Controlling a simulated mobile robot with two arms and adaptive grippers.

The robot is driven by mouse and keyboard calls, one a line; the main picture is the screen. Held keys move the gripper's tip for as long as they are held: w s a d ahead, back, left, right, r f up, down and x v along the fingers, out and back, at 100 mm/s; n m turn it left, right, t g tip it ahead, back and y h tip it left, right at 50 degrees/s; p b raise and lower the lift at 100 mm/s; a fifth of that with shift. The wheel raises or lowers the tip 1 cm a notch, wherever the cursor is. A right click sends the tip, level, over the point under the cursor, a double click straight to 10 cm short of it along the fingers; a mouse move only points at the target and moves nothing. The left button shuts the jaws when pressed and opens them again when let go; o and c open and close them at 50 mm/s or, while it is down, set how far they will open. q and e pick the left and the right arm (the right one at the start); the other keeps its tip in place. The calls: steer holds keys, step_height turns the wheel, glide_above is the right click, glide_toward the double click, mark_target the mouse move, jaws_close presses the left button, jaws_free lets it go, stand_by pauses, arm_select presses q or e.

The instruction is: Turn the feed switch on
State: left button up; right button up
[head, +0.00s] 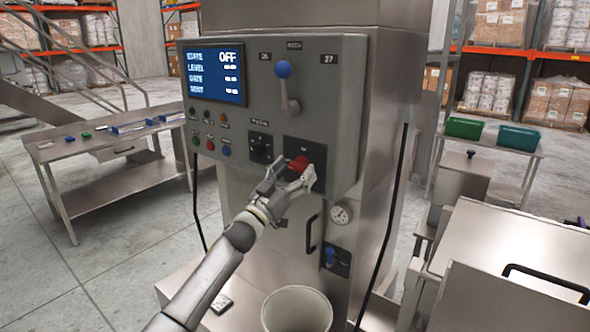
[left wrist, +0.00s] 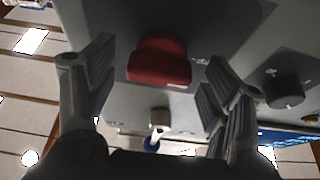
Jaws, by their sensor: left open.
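A grey control panel (head: 352,110) on a steel machine carries a screen (head: 215,75) reading OFF in its top line. A red switch handle (head: 299,164) sits on a dark plate at the panel's lower right. It also shows large in the left wrist view (left wrist: 159,64). A black rotary knob (head: 260,148) is to its left. I cannot read which one is labelled feed. My left gripper (head: 289,178) is open at the red handle. In the left wrist view its fingers (left wrist: 158,76) stand on either side of the handle, with gaps visible. My right gripper is not in view.
A blue-tipped lever (head: 285,85) rises above the red handle. Several small buttons (head: 210,146) are at lower left. A gauge (head: 341,214), a black door handle (head: 314,232) and a blue valve (head: 330,257) are below. A pale bin (head: 297,295) stands in front.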

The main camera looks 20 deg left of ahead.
arm_select(q)
steer(key=shift+w+d, duration=0.1)
steer(key=c, duration=1)
